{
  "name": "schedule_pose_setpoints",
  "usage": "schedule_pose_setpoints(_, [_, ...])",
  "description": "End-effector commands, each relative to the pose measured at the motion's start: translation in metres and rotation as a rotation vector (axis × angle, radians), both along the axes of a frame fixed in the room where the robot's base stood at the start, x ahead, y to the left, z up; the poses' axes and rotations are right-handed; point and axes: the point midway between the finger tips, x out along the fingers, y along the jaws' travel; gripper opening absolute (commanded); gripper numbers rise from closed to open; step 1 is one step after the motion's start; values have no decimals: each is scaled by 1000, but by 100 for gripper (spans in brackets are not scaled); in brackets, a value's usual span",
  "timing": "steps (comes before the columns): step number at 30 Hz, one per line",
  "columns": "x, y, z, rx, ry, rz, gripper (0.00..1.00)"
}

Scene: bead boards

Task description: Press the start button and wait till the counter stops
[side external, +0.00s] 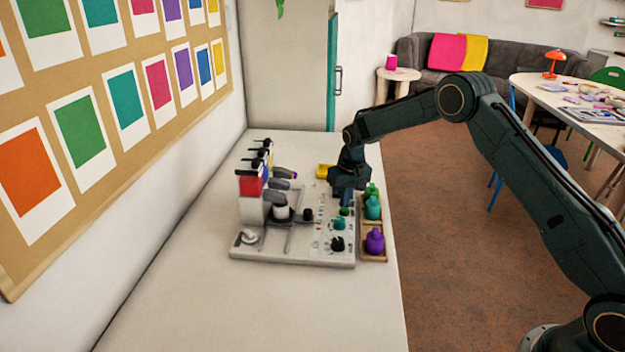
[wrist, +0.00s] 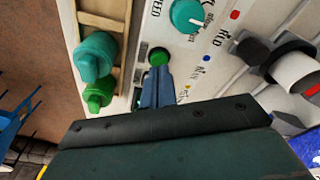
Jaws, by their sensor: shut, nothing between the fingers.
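The machine is a pale grey panel (side external: 285,250) on the white table, with knobs, buttons and coloured hoppers. A small round green button (wrist: 159,53) sits on it, and it also shows in the side view (side external: 344,211). I take it for the start button; its own label is not readable. My gripper (wrist: 157,78) is shut and empty, with its fingertips right at the button's near edge in the wrist view. In the side view my gripper (side external: 346,197) points down just behind the button. I cannot tell whether it touches. No counter reading can be made out.
A teal knob (wrist: 186,15) is close to the button, and a black knob (side external: 338,244) is at the panel's front. A wooden tray (side external: 372,259) with teal, green and purple bottles borders the panel's right side. The table's front left is clear.

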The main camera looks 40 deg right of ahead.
Motion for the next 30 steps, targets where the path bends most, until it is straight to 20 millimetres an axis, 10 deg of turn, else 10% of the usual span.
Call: schedule_pose_setpoints(30, [0, 0, -15, 0, 1, 0, 0])
